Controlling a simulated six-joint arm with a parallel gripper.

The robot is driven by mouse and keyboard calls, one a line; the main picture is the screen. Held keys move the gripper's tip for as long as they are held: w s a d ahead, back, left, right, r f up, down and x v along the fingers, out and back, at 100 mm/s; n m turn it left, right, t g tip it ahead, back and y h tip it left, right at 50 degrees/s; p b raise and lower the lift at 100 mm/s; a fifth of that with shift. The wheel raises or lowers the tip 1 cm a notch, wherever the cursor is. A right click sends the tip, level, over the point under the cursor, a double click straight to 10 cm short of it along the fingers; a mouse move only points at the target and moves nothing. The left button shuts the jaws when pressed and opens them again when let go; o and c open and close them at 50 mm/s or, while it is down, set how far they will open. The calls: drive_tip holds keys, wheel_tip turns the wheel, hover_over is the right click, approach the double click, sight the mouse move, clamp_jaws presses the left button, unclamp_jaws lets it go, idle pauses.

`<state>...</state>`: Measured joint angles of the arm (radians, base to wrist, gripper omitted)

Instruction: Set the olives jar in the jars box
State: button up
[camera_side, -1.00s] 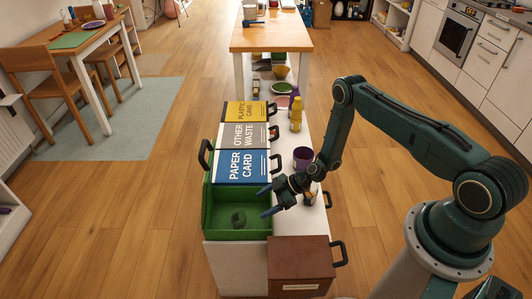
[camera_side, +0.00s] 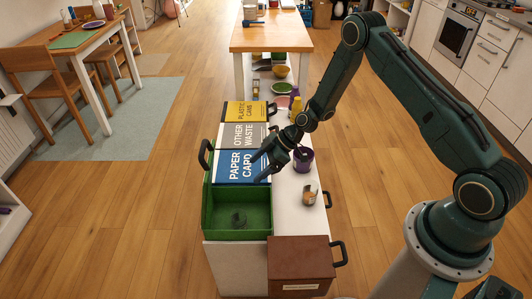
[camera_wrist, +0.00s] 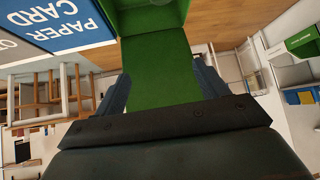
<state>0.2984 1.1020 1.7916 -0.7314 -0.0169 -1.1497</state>
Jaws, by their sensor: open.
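A small jar (camera_side: 309,195) with a pale and orange-brown look stands on the white counter right of the green box; its label is too small to read, so I cannot tell if it is the olives jar. The open green box (camera_side: 208,211) has a dark round thing (camera_side: 238,218) on its floor, perhaps a jar. No marking on it is readable, so I cannot confirm it is the jars box. My gripper (camera_side: 257,167) is open and empty above the blue paper-card lid. In the wrist view, green surfaces show between its fingers (camera_wrist: 160,88).
A purple pot (camera_side: 303,162) and yellow bottle (camera_side: 296,105) stand on the counter. A brown box (camera_side: 290,262) is in front.

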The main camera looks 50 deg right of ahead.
drive_tip(key=s+r+m+h, duration=0.1)
drive_tip(key=s+r, duration=0.2)
drive_tip(key=r, duration=0.6)
drive_tip(key=s+r+m+h, duration=0.1)
drive_tip(key=s+r+h, duration=0.15)
drive_tip(key=r, duration=0.65)
drive_tip(key=s+r+m, duration=0.1)
drive_tip(key=s+r, duration=0.3)
drive_tip(key=r, duration=0.5)
drive_tip(key=s+d+r+m+h, duration=0.1)
drive_tip(key=s+r+m, duration=0.3)
drive_tip(key=s, duration=0.8)
drive_tip(key=s+d+r+m+h, duration=0.1)
drive_tip(key=s+r, duration=0.5)
drive_tip(key=s, duration=0.6)
drive_tip(key=m+h, duration=0.1)
drive_tip(key=m, duration=0.1)
drive_tip(key=shift+d+m+t+h, duration=0.25)
drive_tip(key=shift+m+t+h, duration=0.05)
drive_tip(key=shift+m+h, duration=0.1)
drive_tip(key=shift+w, duration=0.1)
